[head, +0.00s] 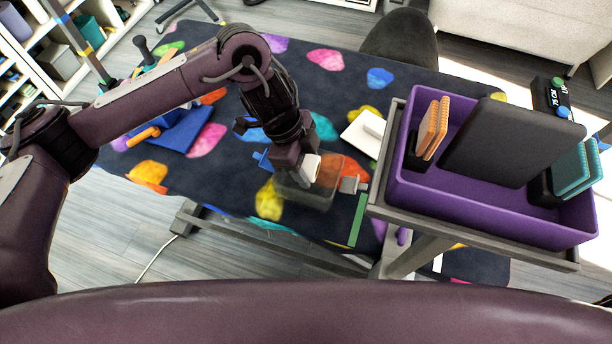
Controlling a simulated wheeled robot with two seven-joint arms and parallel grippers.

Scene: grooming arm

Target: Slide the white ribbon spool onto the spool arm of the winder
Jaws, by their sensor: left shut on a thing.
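My left gripper (312,176) reaches down over the patterned table from the upper left. It is shut on a small white thing (309,167), which looks like the white ribbon spool and is mostly hidden by the jaws. A see-through grey box (306,195) shows just below the gripper; I cannot tell if they touch. A blue piece with orange parts (185,130) lies at the left of the table. I cannot make out for sure which thing is the winder or its spool arm. My right gripper is not in view.
A purple bin (480,205) on a grey raised stand is at the right, holding orange and teal ribbed pieces and a dark panel (510,142). A white block (364,133) lies left of it. A dark chair (400,38) stands behind. The patterned tabletop (235,170) has free room left of the gripper.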

